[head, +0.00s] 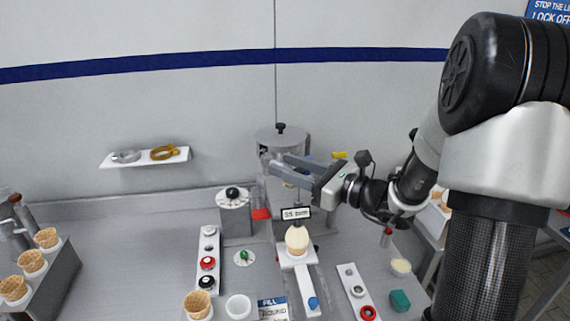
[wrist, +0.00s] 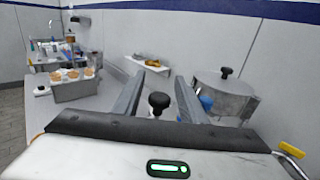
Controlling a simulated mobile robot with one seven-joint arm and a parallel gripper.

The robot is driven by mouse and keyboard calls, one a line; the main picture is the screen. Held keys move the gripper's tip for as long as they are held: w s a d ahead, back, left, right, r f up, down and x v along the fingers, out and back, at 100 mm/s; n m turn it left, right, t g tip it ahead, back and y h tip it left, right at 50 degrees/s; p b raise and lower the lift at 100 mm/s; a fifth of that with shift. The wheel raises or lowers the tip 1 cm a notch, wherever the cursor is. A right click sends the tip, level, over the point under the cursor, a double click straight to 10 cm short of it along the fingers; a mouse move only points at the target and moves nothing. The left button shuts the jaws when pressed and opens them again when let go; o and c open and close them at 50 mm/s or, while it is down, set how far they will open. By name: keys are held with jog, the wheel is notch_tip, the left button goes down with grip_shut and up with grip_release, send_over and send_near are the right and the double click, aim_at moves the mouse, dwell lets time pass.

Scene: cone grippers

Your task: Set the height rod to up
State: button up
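My gripper (head: 270,164) reaches left in the head view, in front of the lidded metal hopper (head: 281,142). Its fingers are apart, and it also shows in the wrist view (wrist: 166,72). A black round knob on a short stem (wrist: 158,103) appears between the fingers there, with a gap on each side. I cannot tell for sure whether it is the height rod's knob or how far off it is. A small display (head: 296,213) reads 55 mm, above a pale cone-shaped piece (head: 297,238). My gripper and wrist hide part of the machine behind them.
A grey post with a black-knobbed white dial (head: 233,196) stands left of the machine. A wall shelf (head: 146,158) holds rings. A panel of coloured buttons (head: 207,262) and a cone rack (head: 40,280) are at the left.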

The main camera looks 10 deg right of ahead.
jog(key=shift+w+a, duration=0.35)
grip_shut()
jog(key=shift+r+p, duration=0.55)
jog(key=shift+r, duration=0.3)
grip_release()
jog(key=shift+d, duration=0.1)
